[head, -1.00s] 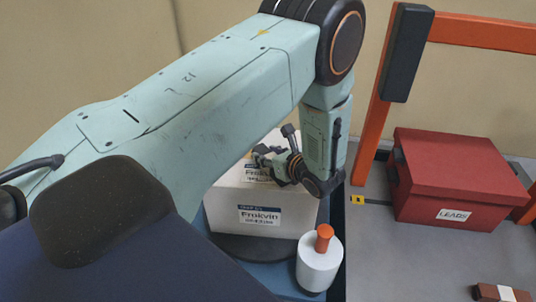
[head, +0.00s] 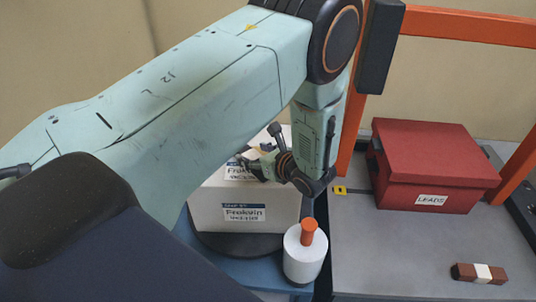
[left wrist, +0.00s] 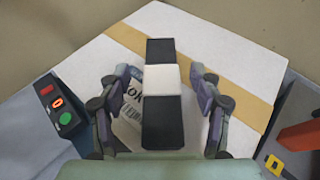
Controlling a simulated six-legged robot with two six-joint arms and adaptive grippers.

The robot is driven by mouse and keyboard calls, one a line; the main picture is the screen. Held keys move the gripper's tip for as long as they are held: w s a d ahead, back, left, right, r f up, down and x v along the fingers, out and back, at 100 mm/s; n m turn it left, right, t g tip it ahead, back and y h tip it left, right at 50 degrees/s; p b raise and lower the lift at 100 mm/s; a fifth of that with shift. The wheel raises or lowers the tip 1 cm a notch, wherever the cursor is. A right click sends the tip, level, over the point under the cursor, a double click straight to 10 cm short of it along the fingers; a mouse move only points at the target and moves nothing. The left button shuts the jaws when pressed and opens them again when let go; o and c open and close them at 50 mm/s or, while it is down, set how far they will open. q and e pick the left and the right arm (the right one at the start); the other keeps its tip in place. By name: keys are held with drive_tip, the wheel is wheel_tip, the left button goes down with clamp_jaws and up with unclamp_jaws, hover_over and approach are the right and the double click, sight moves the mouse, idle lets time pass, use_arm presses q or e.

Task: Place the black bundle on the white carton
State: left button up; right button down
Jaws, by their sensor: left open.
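The white carton (head: 245,216) stands at the centre of the head view, with a label on its front and a tan tape strip across its top in the left wrist view (left wrist: 232,40). The black bundle (left wrist: 161,125) with a white band lies on or just above the carton's top, partly over a label. My left gripper (left wrist: 160,78) is open, one finger on each side of the bundle, with gaps visible. In the head view my left gripper (head: 256,166) is over the carton's top, and the bundle cannot be made out there. My right gripper is not in view.
A white cylinder with an orange knob (head: 304,262) stands just right of the carton. A red lidded box (head: 425,190) and a brown bundle with a white band (head: 464,271) sit on the grey surface (head: 385,250). Orange frame posts (head: 480,27) rise at the right.

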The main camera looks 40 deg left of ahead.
use_arm(q)
drive_tip(key=p+v, duration=0.3)
drive_tip(key=v, duration=0.4)
drive_tip(key=shift+d+r, duration=0.15)
drive_tip(key=shift+r, duration=0.05)
drive_tip(key=shift+s+d+r, duration=0.15)
drive_tip(key=shift+s+d, duration=0.1)
drive_tip(key=shift+d, duration=0.45)
drive_tip(key=shift+a, duration=0.15)
